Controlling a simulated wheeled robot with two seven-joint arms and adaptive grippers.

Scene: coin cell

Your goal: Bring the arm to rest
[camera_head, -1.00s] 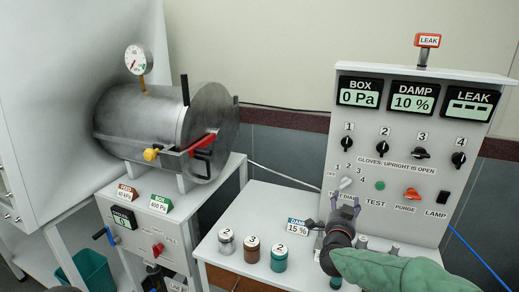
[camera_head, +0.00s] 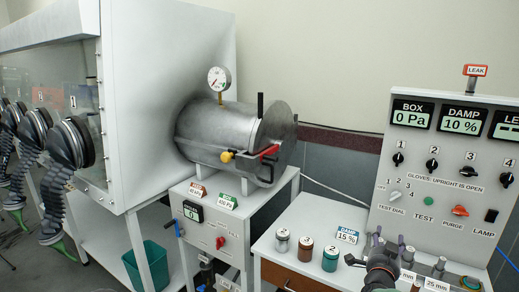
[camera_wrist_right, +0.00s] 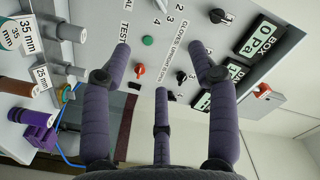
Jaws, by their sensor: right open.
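My right gripper (camera_head: 380,242) is at the lower right of the head view, in front of the control panel (camera_head: 455,150). In the right wrist view its purple fingers (camera_wrist_right: 162,60) are spread apart with nothing between them, and they point at the panel. The panel carries displays reading BOX 0 Pa and DAMP 10 %. A white test dial (camera_head: 394,196), a green TEST button (camera_head: 429,201) and a red-orange PURGE knob (camera_head: 460,211) sit on its lower part. My left gripper shows in neither view.
Several small jars, among them a brown one (camera_head: 305,249), stand on the bench left of the gripper, by a DAMP 15 % card (camera_head: 347,236). A metal chamber (camera_head: 235,140) and a glove box (camera_head: 170,90) are further left.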

